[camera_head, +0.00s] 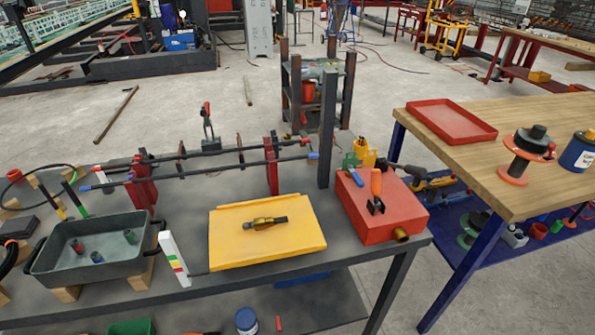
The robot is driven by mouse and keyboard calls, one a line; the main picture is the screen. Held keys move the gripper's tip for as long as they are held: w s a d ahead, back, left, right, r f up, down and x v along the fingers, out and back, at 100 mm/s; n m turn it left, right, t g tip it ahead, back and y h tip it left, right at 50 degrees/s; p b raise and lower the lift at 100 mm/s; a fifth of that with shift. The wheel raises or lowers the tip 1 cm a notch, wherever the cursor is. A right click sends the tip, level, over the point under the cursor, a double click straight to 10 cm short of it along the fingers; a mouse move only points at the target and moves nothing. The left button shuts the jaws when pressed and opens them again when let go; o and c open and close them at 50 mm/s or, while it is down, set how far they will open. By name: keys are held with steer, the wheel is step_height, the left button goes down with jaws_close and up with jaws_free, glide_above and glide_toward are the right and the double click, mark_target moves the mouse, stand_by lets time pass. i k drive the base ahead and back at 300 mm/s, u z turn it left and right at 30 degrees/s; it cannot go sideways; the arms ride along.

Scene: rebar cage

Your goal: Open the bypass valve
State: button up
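A red box (381,212) sits at the right end of the dark workbench, with a brass port (401,235) low on its front right. An orange lever handle (376,182) stands upright on its top from a black base. A green-handled part (350,160) is at the box's back left, and a dark lever (405,169) is at its back right. No label shows which of these is the bypass valve, and I cannot tell whether it is open or closed. My gripper is not in view.
A dark upright post (327,150) rises behind the box. A wooden-topped table (525,185) stands at right.

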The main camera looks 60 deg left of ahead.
mark_target(359, 181)
steer(key=u, duration=1.7)
steer(key=k, duration=0.6)
steer(key=z, duration=0.35)
steer(key=i, duration=1.35)
steer(key=u, duration=0.55)
